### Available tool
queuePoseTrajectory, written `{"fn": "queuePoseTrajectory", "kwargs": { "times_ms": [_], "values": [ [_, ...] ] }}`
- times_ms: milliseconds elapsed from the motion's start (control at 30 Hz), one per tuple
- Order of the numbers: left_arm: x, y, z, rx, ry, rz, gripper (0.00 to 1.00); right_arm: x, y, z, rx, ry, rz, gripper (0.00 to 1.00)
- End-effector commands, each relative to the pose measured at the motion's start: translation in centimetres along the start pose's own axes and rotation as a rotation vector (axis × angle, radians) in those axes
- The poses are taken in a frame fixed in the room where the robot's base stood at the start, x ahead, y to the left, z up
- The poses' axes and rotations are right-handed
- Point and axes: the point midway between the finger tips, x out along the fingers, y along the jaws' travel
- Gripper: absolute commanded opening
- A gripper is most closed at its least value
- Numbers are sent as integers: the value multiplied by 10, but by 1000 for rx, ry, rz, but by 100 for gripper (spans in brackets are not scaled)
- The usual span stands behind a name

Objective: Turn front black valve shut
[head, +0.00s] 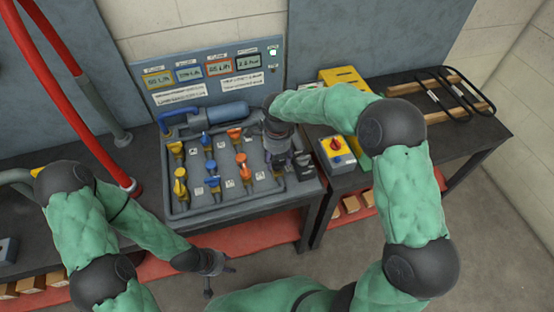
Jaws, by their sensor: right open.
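The valve panel (225,208) is a grey board on the table with yellow (180,173), blue (213,182) and orange (242,160) valve handles in two rows. My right gripper (279,164) is over the panel's right side, pointing down, where a further column of valves would lie. It covers that area, so I cannot make out the front black valve, its angle, or whether the fingers touch it. The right gripper is open. My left gripper (222,281) is in front of the table, low, with its fingers spread and empty, away from the panel.
A display board (210,72) with several small screens stands behind the panel. A blue cylinder (234,110) lies along the panel's back. Red pipes (62,90) rise at the left.

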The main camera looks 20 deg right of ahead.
Motion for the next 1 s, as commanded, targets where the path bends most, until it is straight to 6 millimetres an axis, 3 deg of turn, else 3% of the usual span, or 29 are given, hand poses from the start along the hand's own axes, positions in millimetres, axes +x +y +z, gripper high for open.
{"fn": "queuePoseTrajectory", "kwargs": {
  "times_ms": [300,500,700,1000],
  "values": [
    [0,0,0,0,0,0,40,-63,-1,0,-1,-1,-6,58],
    [0,0,0,0,0,0,40,-92,-1,1,0,-1,-3,58],
    [0,0,0,0,0,0,40,-106,0,0,-1,-1,-1,58],
    [0,0,0,0,0,0,40,-107,0,0,-1,-1,-1,58]
  ]
}}
